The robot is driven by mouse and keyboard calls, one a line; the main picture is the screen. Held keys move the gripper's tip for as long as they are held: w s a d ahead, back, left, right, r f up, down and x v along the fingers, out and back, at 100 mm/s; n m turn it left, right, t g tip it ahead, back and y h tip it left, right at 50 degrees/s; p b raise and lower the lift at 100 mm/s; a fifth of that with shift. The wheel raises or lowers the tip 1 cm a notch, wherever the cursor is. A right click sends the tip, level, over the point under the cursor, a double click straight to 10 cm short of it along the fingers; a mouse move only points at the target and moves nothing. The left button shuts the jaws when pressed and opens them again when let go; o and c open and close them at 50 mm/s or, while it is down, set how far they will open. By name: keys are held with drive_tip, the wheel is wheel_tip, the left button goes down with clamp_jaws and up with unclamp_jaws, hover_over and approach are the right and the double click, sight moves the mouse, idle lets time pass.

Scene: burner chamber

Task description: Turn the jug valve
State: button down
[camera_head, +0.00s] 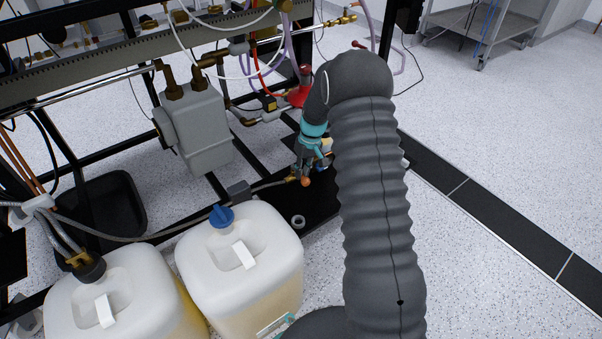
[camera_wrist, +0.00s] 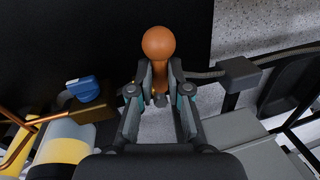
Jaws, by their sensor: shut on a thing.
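An orange ball-ended handle (camera_wrist: 158,43) shows in the wrist view, its stem running down between my fingers. My gripper (camera_wrist: 160,80) is shut on this stem, with the ball beyond the fingertips. In the head view my gripper (camera_head: 303,170) points down beside the valve, and the orange ball (camera_head: 305,182) shows just below the fingers. A brass fitting (camera_head: 291,178) and a hose join at the left of it. Two white jugs stand nearby, one with a blue cap (camera_head: 221,216) and one with a dark cap (camera_head: 88,267). The valve body is mostly hidden by my fingers.
The front jug (camera_head: 285,250) stands close to the left of my arm. A grey box (camera_head: 238,190) sits on the hose. A grey boxy unit (camera_head: 195,130), a red flared part (camera_head: 302,88) and black frame bars crowd the area. Open floor (camera_head: 490,130) lies to the right.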

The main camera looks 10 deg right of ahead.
drive_tip(key=shift+w+d+n, duration=0.15)
drive_tip(key=shift+d+n, duration=0.2)
drive_tip(key=shift+n, duration=0.35)
drive_tip(key=c, duration=1.1)
unclamp_jaws()
drive_tip(key=r, duration=0.4)
drive_tip(key=d+r, duration=0.1)
drive_tip(key=r, duration=0.3)
drive_tip(key=w+d+r, duration=0.1)
drive_tip(key=r, duration=0.2)
drive_tip(key=shift+d+r, duration=0.1)
drive_tip(key=shift+r, duration=0.3)
